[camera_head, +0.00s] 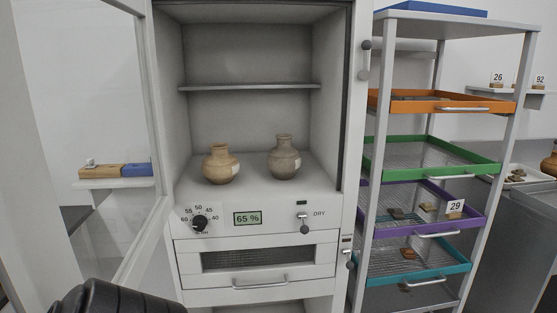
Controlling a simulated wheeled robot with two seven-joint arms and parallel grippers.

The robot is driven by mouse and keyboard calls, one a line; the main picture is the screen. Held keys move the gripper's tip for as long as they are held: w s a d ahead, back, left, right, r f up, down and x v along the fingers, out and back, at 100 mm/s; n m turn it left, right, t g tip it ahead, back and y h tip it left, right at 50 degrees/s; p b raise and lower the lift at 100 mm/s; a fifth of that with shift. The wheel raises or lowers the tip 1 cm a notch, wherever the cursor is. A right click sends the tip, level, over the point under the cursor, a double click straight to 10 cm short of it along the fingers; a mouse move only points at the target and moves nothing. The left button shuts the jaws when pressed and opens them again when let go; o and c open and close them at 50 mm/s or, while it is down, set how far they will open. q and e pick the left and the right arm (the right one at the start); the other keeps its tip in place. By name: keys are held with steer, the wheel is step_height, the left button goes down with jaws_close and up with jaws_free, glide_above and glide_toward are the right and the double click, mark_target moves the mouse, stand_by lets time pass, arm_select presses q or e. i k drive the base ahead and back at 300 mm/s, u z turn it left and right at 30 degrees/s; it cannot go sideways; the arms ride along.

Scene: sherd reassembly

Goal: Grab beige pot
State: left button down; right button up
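Two small pots stand upright inside the open cabinet, on its floor below the shelf. The right one is a dull beige-brown pot (284,158) with a taller neck and a pale label on its right side. The left one is a more orange-tan pot (221,164), rounder and shorter, also with a pale label. The pots stand apart from each other. A dark rounded part of my own body shows at the bottom left. Neither gripper shows in the head view, and nothing touches the pots.
The cabinet's glass door (92,130) stands open to the left. A grey shelf (250,87) spans the cabinet above the pots. Below are a dial (200,222), a 65 % display (248,218) and a drawer (258,262). A rack with coloured trays (440,103) stands at the right.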

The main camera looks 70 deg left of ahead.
mark_target(221, 167)
steer(key=i, duration=0.35)
steer(key=u, duration=3.3)
